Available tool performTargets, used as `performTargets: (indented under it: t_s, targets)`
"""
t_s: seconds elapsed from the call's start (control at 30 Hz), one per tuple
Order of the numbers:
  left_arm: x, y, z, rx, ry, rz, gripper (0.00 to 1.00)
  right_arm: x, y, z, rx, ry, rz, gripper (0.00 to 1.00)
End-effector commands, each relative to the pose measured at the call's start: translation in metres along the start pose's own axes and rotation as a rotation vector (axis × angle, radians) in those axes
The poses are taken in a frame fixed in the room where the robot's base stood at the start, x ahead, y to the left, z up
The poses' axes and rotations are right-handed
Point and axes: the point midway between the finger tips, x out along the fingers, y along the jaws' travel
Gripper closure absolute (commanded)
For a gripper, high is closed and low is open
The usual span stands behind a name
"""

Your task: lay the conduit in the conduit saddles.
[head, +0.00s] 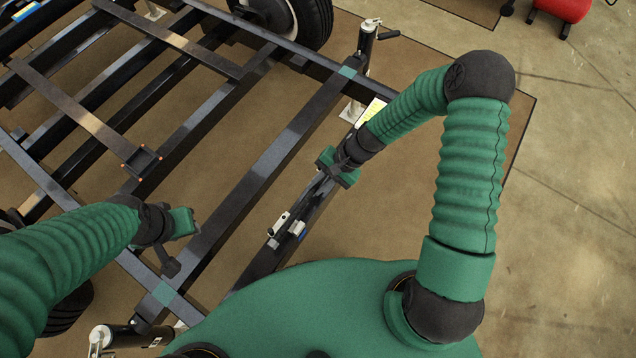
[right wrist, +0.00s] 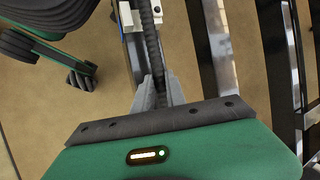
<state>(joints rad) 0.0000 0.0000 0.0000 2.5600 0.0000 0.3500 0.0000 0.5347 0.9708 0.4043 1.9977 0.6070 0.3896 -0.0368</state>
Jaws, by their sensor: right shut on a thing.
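The conduit (right wrist: 151,45) is a dark ribbed tube in the right wrist view. My right gripper (right wrist: 160,92) is shut on it, with a finger on each side. From there it runs away along a black beam, past a white conduit saddle (right wrist: 132,19) at the top; I cannot tell whether it is seated there. In the head view, two small pale fittings that look like saddles, a near one (head: 280,222) and another (head: 297,229), sit on the beam below my right gripper (head: 318,186). My left gripper (head: 177,250) hangs over the frame at lower left; its jaw opening is unclear.
The black trailer frame (head: 262,160) has several long beams with open gaps between them. A jack post (head: 365,45) stands at the far corner and a wheel (head: 308,18) behind. A small black tray (head: 143,161) is on the left.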

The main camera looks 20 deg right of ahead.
Motion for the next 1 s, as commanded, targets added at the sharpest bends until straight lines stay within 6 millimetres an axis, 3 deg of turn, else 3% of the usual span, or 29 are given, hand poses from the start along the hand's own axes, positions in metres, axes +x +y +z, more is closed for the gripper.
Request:
performTargets:
  t_s: [0.97,1.0]
  targets:
    - [0.018,0.0,0.004,0.0,0.0,0.0,0.64,0.026,0.012,-0.011,0.0,0.001,0.0,1.0]
    - [0.017,0.0,0.004,0.0,0.0,0.0,0.64,0.025,0.011,-0.011,0.0,0.001,0.0,0.8]
